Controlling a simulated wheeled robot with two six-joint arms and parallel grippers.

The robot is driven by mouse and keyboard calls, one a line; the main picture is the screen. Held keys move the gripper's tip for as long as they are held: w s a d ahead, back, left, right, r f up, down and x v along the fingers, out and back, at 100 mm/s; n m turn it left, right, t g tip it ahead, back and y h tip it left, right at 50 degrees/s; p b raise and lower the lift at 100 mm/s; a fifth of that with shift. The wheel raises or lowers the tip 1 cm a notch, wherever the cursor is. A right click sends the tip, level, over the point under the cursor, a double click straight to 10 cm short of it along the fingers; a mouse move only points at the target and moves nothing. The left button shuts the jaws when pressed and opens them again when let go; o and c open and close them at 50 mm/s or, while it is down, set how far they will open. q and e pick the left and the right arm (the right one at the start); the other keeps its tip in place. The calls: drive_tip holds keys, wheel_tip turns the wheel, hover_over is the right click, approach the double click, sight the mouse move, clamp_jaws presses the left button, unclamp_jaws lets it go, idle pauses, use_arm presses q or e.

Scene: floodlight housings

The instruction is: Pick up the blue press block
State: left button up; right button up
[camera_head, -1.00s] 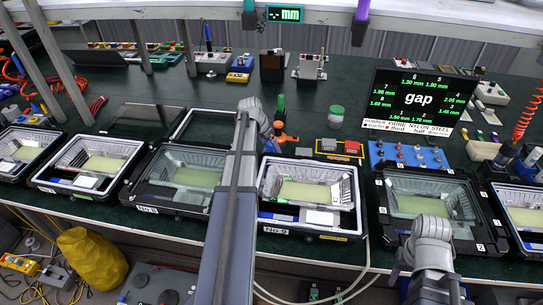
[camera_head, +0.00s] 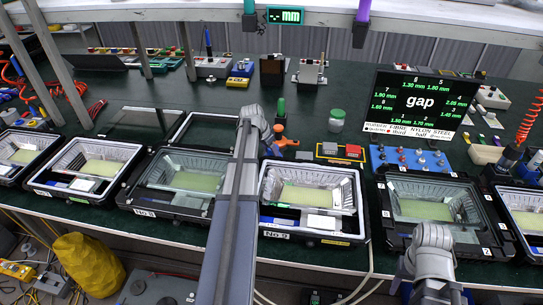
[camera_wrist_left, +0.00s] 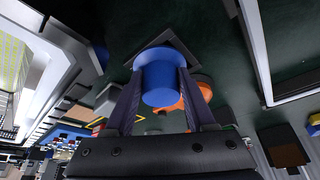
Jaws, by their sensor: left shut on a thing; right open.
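The blue press block (camera_wrist_left: 161,62) is a blue cylinder in the left wrist view, with a dark square outline just behind it. My left gripper (camera_wrist_left: 160,92) has one dark finger on each side of the block and is shut on it. I cannot tell whether the block touches the table. In the head view my left arm reaches up the middle to the bench, and its wrist hides the fingers and the block. My right gripper (camera_head: 436,292) is partly in view at the bottom right, below its grey wrist, open and away from the block.
An orange-handled tool (camera_head: 284,141) lies right of my left wrist, and shows behind the block. Floodlight housings (camera_head: 310,193) line the bench front. A gap display (camera_head: 422,101), a blue plate with knobs (camera_head: 408,158) and a green-lidded jar (camera_head: 337,119) stand behind them.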

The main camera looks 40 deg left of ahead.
use_arm(q)
drive_tip(key=shift+d, duration=0.35)
clamp_jaws()
wheel_tip(320, 180, up, 10)
drive_tip(key=p, duration=1)
drive_tip(key=shift+a+r, duration=0.1)
drive_tip(key=shift+a, duration=0.05)
drive_tip(key=shift+o, duration=1.9)
unclamp_jaws()
clamp_jaws()
